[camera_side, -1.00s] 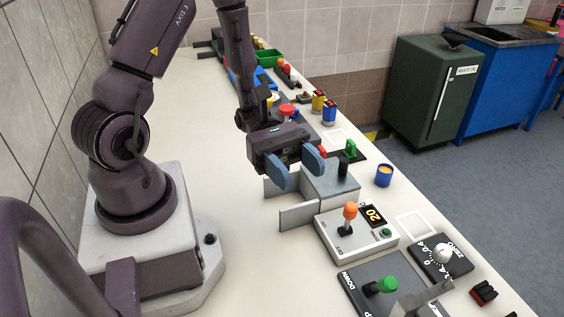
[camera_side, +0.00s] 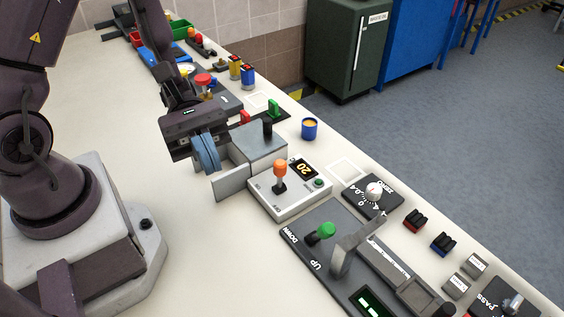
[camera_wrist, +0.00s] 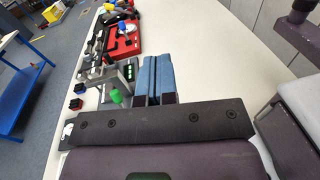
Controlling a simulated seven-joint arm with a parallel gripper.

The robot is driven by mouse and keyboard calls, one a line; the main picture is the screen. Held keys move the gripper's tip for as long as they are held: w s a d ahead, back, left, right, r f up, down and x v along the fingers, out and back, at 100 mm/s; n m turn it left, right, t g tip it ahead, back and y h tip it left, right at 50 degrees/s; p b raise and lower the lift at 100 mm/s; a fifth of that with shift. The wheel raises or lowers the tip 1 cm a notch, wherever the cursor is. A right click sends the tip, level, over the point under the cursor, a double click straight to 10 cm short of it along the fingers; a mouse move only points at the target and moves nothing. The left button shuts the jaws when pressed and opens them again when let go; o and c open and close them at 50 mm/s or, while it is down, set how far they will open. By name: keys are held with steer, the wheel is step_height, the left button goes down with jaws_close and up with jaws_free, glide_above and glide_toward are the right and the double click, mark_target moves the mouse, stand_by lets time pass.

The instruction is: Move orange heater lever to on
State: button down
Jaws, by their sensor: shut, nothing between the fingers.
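The orange heater lever (camera_side: 280,170) stands on a white control box (camera_side: 298,203) with a small display reading 20 and a green button. The lever looks close to upright; which setting it is at cannot be told. My gripper (camera_side: 208,158) is left of the box in the side view, its two blue fingers together and empty, apart from the lever. The wrist view shows the shut blue fingers (camera_wrist: 156,78) too. The orange lever is not visible in the wrist view.
A grey vise-like block (camera_side: 258,142) stands between my gripper and the back row. In front of the heater box is a dark panel with a green lever (camera_side: 325,231) and a grey sliding jack (camera_side: 352,245).

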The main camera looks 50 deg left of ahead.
steer(key=s+d+f+m+g+y, duration=0.2)
steer(key=d+m+g+y, duration=0.2)
steer(key=m+g+y, duration=0.35)
steer(key=m+t+y, duration=0.7)
steer(key=t+y, duration=0.2)
steer(key=y, duration=0.5)
glide_toward(280, 177)
steer(key=w+d+r, duration=0.2)
steer(key=d+r, duration=0.1)
steer(key=d, duration=0.4)
steer(key=shift+n+y, duration=0.25)
steer(key=shift+n, duration=0.1)
steer(key=x, duration=0.3)
steer(key=a+x, duration=0.1)
steer(key=x, duration=0.3)
steer(key=a+r+x, duration=0.1)
steer(key=x, duration=0.3)
steer(key=shift+s+a+f, duration=0.15)
steer(key=shift+s+a, duration=0.15)
steer(key=shift+a, duration=0.6)
steer(key=shift+a+h, duration=0.25)
steer(key=shift+h, duration=0.15)
